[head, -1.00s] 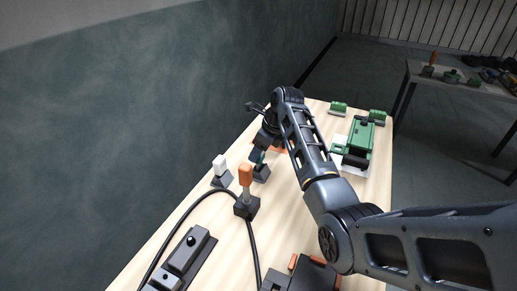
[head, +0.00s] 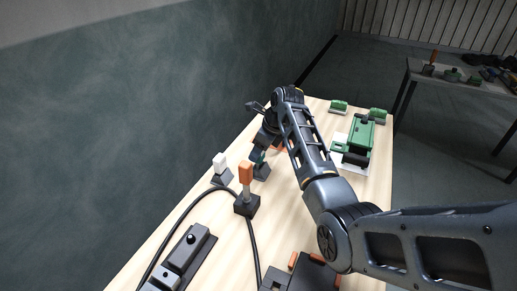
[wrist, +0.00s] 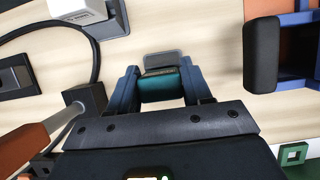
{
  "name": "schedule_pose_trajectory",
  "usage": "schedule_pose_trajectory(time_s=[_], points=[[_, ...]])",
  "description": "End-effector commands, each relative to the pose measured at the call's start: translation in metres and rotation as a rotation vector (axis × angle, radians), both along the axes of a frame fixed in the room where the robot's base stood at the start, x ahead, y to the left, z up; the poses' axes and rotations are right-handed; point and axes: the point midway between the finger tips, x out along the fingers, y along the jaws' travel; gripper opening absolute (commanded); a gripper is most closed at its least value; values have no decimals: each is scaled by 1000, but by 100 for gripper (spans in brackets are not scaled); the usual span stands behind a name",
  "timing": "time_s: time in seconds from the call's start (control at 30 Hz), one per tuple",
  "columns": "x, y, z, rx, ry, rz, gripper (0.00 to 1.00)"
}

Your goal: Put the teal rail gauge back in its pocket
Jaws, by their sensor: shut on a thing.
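The teal rail gauge (wrist: 166,86) sits between the two fingers of my gripper (wrist: 160,88) in the wrist view, and the gripper is shut on it. A grey block (wrist: 167,61) shows just beyond the gauge. In the head view, a bit of teal (head: 261,158) shows under my gripper (head: 259,152), right above a dark grey stand (head: 262,172). Whether the gauge is inside the stand or just over it, I cannot tell. My arm and fingers hide most of the gauge.
A white-topped stand (head: 221,171) and an orange-handled stand (head: 246,190) are close by on the left and front. A black cable (head: 205,192) curves past them. A green fixture (head: 355,142) stands at the right.

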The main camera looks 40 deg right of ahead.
Motion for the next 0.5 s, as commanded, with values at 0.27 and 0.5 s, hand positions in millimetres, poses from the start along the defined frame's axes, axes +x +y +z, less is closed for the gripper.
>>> schedule_pose_trajectory(time_s=[0.27, 0.5], points=[[0, 0, -7, 0, 0, 0, 13], [0, 0, -12, -1, 0, 1, 13]])
